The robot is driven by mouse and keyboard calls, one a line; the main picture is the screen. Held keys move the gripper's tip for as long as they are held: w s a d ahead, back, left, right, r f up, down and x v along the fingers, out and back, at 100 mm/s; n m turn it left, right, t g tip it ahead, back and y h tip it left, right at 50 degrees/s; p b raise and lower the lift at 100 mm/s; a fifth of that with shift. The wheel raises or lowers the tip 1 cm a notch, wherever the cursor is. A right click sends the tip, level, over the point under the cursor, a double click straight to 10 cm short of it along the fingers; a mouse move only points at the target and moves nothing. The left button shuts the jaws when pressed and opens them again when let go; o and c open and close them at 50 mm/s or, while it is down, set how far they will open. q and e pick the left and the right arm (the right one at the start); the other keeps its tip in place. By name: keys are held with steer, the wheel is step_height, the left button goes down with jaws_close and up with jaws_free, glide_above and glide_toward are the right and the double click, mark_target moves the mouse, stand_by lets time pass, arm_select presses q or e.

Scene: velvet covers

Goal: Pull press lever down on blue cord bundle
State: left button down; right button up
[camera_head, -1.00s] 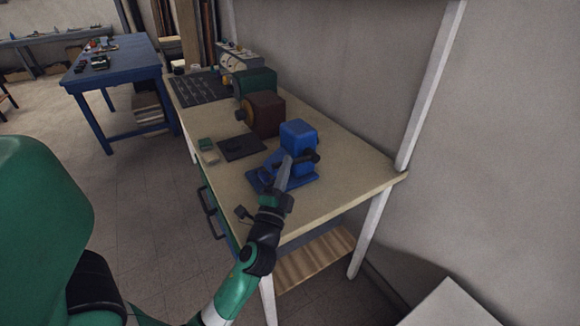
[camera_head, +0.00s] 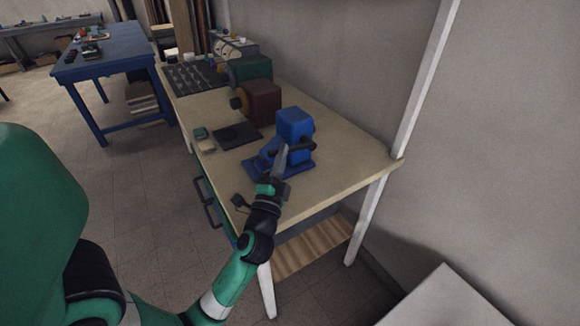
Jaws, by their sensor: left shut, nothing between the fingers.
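A blue press (camera_head: 295,125) stands on the workbench near its right end, on a blue base plate. A dark lever bar (camera_head: 302,147) crosses its front. My left gripper (camera_head: 281,160) is shut and reaches up in front of the press, its fingertips close to the lever. I cannot tell whether they touch it. The fingers and wrist hide part of the press's lower front. I cannot make out a blue cord bundle. My right gripper is not in view.
On the workbench (camera_head: 345,165), a dark red machine (camera_head: 262,103) and a green machine (camera_head: 250,69) stand behind the press. A dark flat pad (camera_head: 237,135) lies left of it. A blue table (camera_head: 108,60) stands at the back left. A wall closes the right side.

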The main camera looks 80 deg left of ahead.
arm_select(q)
step_height(320, 180, up, 4)
steer(key=p, duration=0.3)
steer(key=d+f+b, duration=0.1)
steer(key=d+f, duration=0.1)
steer(key=w+d+f+b, duration=0.1)
steer(key=d+f+b, duration=0.1)
steer(key=f, duration=0.1)
steer(key=d+f+b, duration=0.2)
steer(key=shift+w+d+f, duration=0.15)
steer(key=shift+w+f, duration=0.05)
steer(key=shift+w, duration=0.1)
steer(key=shift+w+d+f, duration=0.1)
steer(key=shift+d+f, duration=0.1)
steer(key=shift+d, duration=0.15)
